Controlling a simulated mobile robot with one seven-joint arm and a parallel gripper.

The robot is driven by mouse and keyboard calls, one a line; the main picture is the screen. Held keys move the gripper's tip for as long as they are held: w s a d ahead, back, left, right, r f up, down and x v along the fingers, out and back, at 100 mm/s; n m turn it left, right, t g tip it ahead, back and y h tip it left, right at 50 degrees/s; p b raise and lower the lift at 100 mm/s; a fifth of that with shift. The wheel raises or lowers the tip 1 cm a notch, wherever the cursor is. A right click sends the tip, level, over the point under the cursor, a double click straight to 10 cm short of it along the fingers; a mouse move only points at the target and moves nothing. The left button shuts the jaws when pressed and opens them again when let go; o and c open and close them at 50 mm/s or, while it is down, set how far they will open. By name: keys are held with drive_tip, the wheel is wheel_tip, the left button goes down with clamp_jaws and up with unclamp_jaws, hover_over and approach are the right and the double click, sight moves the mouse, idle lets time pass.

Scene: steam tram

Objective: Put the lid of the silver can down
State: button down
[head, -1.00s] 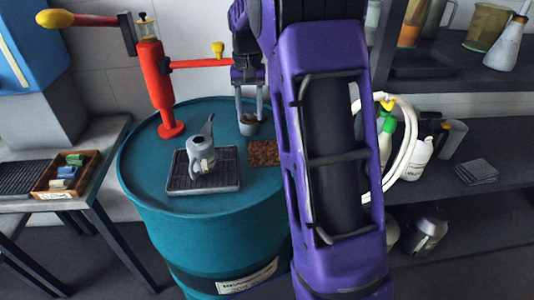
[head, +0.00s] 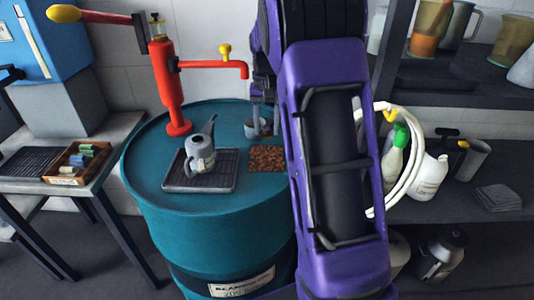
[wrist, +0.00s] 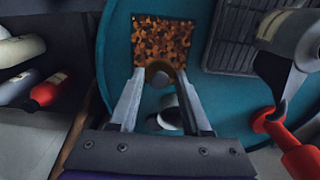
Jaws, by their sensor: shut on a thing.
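A small open silver can (head: 249,129) stands on the teal drum's top, behind the brown speckled mat. It also shows in the wrist view (wrist: 168,118), partly behind the right finger, with a dark inside. My gripper (head: 263,118) is shut on a small round lid, brownish at its rim, which shows between the fingertips in the wrist view (wrist: 158,74). The lid is over the near edge of the speckled mat (wrist: 160,45) in that view, beside the can. I cannot tell how high above the drum it is. In the head view my arm hides part of the gripper.
The speckled mat (head: 267,158) lies on the drum (head: 215,220). A grey spouted oil can (head: 200,158) stands on a dark ribbed tray (head: 173,182) to the left. A red hand pump (head: 170,85) rises at the back left, its spout reaching toward my gripper. Shelves stand at right.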

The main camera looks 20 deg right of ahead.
sight(266, 125)
wheel_tip(266, 125, down, 8)
drive_tip(key=shift+r+b, duration=0.1)
drive_tip(key=shift+b, duration=0.45)
drive_tip(key=shift+f, duration=0.25)
drive_tip(key=shift+c, duration=1.8)
unclamp_jaws()
drive_tip(key=shift+r, duration=0.15)
wheel_tip(266, 125, up, 12)
drive_tip(key=shift+r+p, duration=0.1)
drive_tip(key=shift+p, duration=0.85)
